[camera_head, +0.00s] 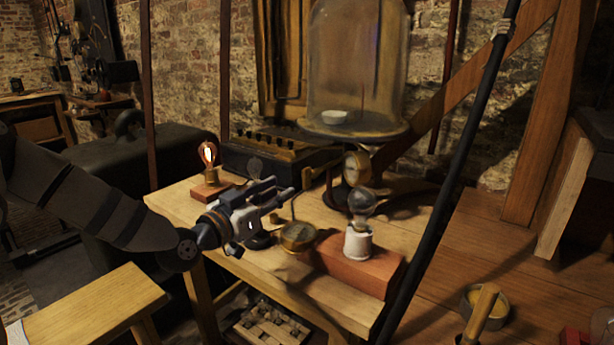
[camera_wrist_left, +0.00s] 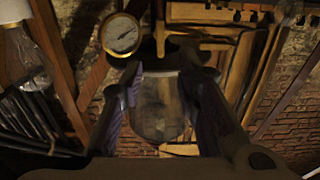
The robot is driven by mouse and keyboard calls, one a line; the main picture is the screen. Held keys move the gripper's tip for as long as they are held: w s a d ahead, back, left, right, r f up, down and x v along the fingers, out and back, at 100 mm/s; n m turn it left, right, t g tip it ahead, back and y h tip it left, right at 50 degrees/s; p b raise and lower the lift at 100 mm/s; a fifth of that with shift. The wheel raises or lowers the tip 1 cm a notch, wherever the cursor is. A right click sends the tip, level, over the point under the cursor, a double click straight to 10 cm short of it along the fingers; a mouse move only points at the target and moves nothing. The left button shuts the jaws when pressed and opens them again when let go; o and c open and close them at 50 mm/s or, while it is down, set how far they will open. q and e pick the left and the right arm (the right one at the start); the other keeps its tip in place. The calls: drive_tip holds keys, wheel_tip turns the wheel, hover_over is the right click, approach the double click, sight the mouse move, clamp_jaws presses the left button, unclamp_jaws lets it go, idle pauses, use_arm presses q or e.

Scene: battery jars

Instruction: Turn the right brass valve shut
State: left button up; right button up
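My left gripper (camera_head: 284,188) reaches in over the wooden table, its fingers pointing right. In the left wrist view its two fingers (camera_wrist_left: 162,78) stand apart with nothing held between them; the glass bell jar (camera_wrist_left: 160,112) shows behind the gap. I cannot clearly make out the right brass valve; the fittings near the fingertips are small and dark. A round brass gauge (camera_head: 356,167) stands beyond the fingertips, below the bell jar (camera_head: 357,65). A gauge also shows in the left wrist view (camera_wrist_left: 121,34). My right gripper is not in view.
A lit bulb (camera_head: 208,155) stands behind the gripper. An unlit bulb (camera_head: 362,203) stands in a white socket on a reddish block (camera_head: 355,268) at front right. A brass dial (camera_head: 298,236) lies close below the gripper. A dark pole (camera_head: 450,170) crosses the right side.

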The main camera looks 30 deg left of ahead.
sight(304, 178)
use_arm(q)
drive_tip(key=w, duration=0.1)
drive_tip(key=w+f+b, duration=0.1)
drive_tip(key=w, duration=0.3)
drive_tip(key=shift+d+f+b, duration=0.25)
drive_tip(key=shift+f+b, duration=0.05)
drive_tip(key=shift+f, duration=0.1)
drive_tip(key=w, duration=0.2)
drive_tip(key=w+r+b, duration=0.1)
drive_tip(key=w, duration=0.1)
drive_tip(key=shift+d, duration=0.1)
drive_tip(key=shift+w+r, duration=0.15)
drive_tip(key=shift+r, duration=0.1)
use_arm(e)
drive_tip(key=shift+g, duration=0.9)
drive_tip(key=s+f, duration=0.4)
use_arm(q)
clamp_jaws()
